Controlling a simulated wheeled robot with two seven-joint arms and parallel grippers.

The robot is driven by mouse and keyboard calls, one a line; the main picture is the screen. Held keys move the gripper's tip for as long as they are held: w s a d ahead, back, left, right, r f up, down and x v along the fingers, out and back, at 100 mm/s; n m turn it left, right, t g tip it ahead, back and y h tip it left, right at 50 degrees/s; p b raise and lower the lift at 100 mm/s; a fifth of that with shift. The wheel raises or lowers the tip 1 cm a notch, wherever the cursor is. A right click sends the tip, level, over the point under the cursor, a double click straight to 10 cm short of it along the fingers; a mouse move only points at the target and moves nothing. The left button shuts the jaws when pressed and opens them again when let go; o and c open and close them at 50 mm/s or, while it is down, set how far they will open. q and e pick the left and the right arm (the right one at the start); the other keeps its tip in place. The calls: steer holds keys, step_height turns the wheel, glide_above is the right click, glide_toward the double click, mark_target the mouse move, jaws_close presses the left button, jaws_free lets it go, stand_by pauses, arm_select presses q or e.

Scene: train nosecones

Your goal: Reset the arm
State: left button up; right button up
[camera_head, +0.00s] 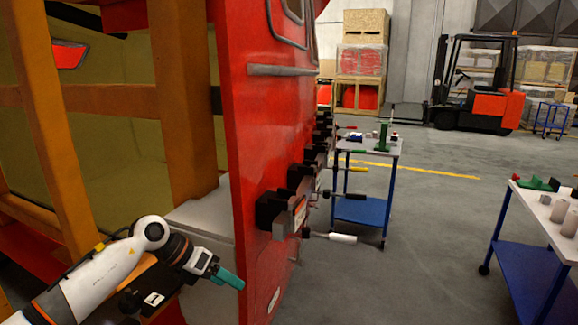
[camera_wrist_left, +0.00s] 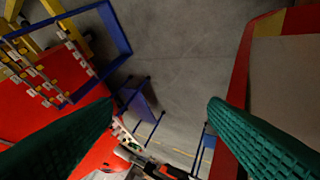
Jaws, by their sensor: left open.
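My left arm (camera_head: 95,285) comes in from the lower left in the head view. Its gripper (camera_head: 228,278) with green fingers is in front of the lower part of the red nosecone panel (camera_head: 250,130); whether it touches the panel I cannot tell. In the left wrist view the two green fingers stand wide apart with nothing between them (camera_wrist_left: 160,108), so the gripper is open and empty. My right gripper is not in view.
Several black clamps (camera_head: 272,208) stick out from the panel's edge. A wooden frame (camera_head: 182,100) stands at the left. Blue carts (camera_head: 360,212) stand at the middle and right (camera_head: 535,270). A forklift (camera_head: 490,105) is at the back. Open floor (camera_head: 425,230) lies between the carts.

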arm_select(q)
steer(key=s+d+r+n+t+h, duration=0.2)
steer(key=d+h, duration=0.2)
steer(key=d, duration=0.2)
steer(key=s+d+r+n+t+h, duration=0.2)
steer(key=d+h, duration=0.2)
steer(key=d, duration=0.3)
steer(key=s+a+f+n+t+y, duration=0.2)
steer(key=a+n+t+y, duration=0.4)
steer(key=n, duration=0.7)
steer(key=s+a+f+n+t+y, duration=0.1)
steer(key=a+n+t+y, duration=0.5)
steer(key=n, duration=0.6)
steer(key=s+a+f+n+g+y, duration=0.4)
steer(key=s+f+n, duration=0.25)
steer(key=f, duration=0.25)
steer(key=s+a+f+n+g, duration=0.1)
steer(key=s+f+n+g, duration=0.2)
steer(key=s+f+g, duration=0.55)
steer(key=s+a+f+n+g, duration=0.2)
steer(key=s+f+g, duration=0.1)
steer(key=s, duration=1.1)
step_height(320, 180, down, 28)
steer(key=s+r, duration=0.1)
steer(key=s, duration=0.1)
steer(key=s+a+f+g, duration=0.2)
steer(key=s+f, duration=1.2)
steer(key=s, duration=0.2)
steer(key=shift+a+f, duration=0.2)
steer(key=shift+f, duration=0.2)
